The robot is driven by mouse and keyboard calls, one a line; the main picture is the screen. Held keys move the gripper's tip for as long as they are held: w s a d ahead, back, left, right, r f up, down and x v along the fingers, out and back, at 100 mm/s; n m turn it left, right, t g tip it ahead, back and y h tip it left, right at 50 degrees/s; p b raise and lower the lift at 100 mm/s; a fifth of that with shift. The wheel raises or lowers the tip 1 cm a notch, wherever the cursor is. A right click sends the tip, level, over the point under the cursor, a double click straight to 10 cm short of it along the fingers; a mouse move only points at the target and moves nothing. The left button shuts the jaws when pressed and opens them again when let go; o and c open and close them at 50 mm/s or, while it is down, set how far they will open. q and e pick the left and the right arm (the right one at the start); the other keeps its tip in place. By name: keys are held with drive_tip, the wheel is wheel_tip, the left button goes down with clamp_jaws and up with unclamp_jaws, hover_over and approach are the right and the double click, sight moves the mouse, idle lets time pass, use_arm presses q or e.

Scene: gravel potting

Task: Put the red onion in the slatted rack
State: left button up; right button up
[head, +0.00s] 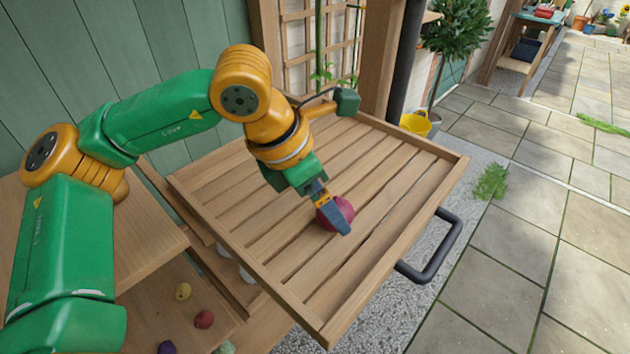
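The slatted rack (319,330) is a shallow wooden tray with parallel slats and a raised rim, in the middle of the head view. The red onion (345,208) is a round dark-red bulb over the slats, right of the rack's middle. My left gripper (334,215) reaches down over the rack and is shut on the onion. One finger lies across the onion's near side; the other finger is hidden. The onion is at or just above the slats; I cannot tell whether it touches them. My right gripper is not in view.
A black handle (437,255) sticks out from the rack's right side. The rest of the slats is bare. A yellow bucket (415,123) stands behind.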

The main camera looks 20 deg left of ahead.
use_arm(q)
drive_tip(key=v, duration=0.9)
drive_tip(key=shift+r, duration=0.2)
drive_tip(key=shift+s+a, duration=0.15)
